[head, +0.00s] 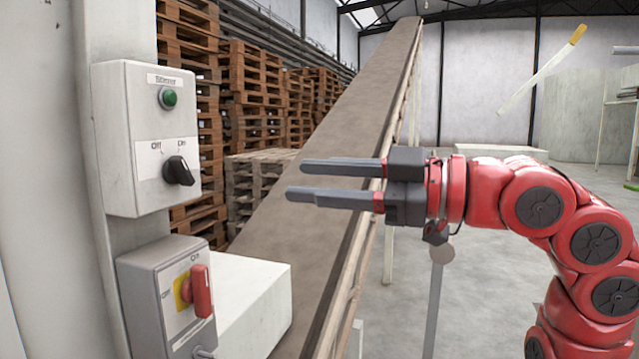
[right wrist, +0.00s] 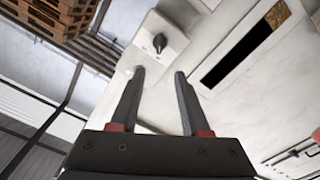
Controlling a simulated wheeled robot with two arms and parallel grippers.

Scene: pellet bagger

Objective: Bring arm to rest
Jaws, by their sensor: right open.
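My right gripper (head: 290,180) is open and empty, its two dark fingers pointing left in the head view. It hovers in front of the inclined conveyor belt, to the right of the upper control box (head: 115,145). That box has a green button (head: 168,97) and a black rotary knob (head: 179,170) marked Off and On. In the right wrist view the gripper's fingers (right wrist: 158,80) are spread apart with nothing between them, and the black knob (right wrist: 160,42) shows beyond them, apart from the fingertips. My left gripper is in neither view.
A lower grey box (head: 150,285) carries a red switch handle (head: 201,291) on a yellow plate. A white block (head: 250,300) stands beside it. The conveyor (head: 290,255) slopes up towards the back. Wooden pallets (head: 253,85) are stacked behind. Open floor (head: 480,290) shows below my right arm.

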